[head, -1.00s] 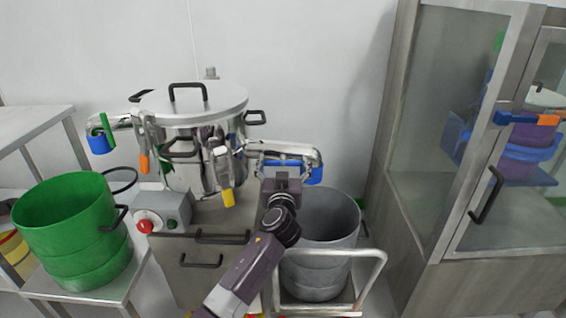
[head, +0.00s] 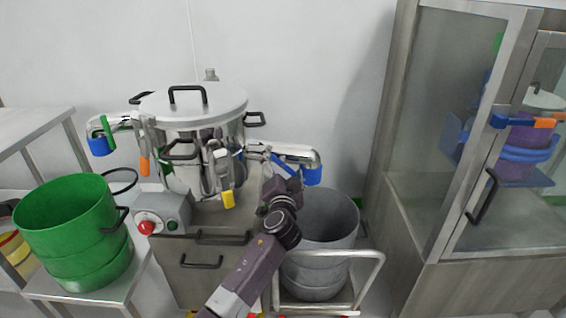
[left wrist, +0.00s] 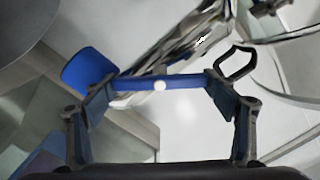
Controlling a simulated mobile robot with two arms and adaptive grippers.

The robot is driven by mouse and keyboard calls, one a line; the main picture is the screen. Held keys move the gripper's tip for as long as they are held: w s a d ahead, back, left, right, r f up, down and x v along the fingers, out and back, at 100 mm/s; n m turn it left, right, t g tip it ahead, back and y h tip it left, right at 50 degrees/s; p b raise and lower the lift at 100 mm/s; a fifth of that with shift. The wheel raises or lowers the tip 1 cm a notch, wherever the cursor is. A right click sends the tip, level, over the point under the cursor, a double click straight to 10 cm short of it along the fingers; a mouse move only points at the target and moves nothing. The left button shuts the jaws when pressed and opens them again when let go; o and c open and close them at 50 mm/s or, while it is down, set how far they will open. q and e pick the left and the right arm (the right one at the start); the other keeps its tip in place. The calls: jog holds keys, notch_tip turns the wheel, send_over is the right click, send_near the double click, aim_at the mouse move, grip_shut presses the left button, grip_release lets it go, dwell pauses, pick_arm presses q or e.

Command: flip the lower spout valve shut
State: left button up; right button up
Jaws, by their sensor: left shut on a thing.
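The lower spout (head: 298,151) sticks out to the right from the steel sifter body and ends in a blue cap (head: 313,175). Its blue valve lever (head: 281,164) slants across the front of the spout. My left gripper (head: 279,178) is in front of the spout, shut on this lever. In the left wrist view the blue lever (left wrist: 185,82) runs between my two fingers (left wrist: 160,92), with a pale round spot at its middle; the blue cap (left wrist: 88,70) is left of it. My gripper hides part of the lever in the head view. My right gripper is not in view.
The upper spout (head: 126,122) with a green lever (head: 107,129) is on the left. A grey bin (head: 325,220) stands on a cart below the lower spout. A control box (head: 165,210), green tub (head: 70,230) and glass cabinet (head: 470,160) flank the machine.

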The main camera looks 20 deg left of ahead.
pick_arm(q)
jog(key=m+p, duration=0.2)
jog(key=m, duration=0.5)
jog(key=shift+d+f+m, duration=0.1)
jog(key=shift+m, duration=0.3)
jog(key=shift+f+m+p, duration=0.1)
jog(key=shift+m+p, duration=0.45)
jog(key=shift+m, duration=0.35)
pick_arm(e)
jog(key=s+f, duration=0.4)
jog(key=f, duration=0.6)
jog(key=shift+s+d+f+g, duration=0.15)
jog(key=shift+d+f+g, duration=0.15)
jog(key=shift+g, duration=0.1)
pick_arm(q)
jog(key=o, duration=1.2)
jog(key=shift+c, duration=0.2)
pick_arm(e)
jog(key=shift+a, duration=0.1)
pick_arm(q)
jog(key=v, duration=1.2)
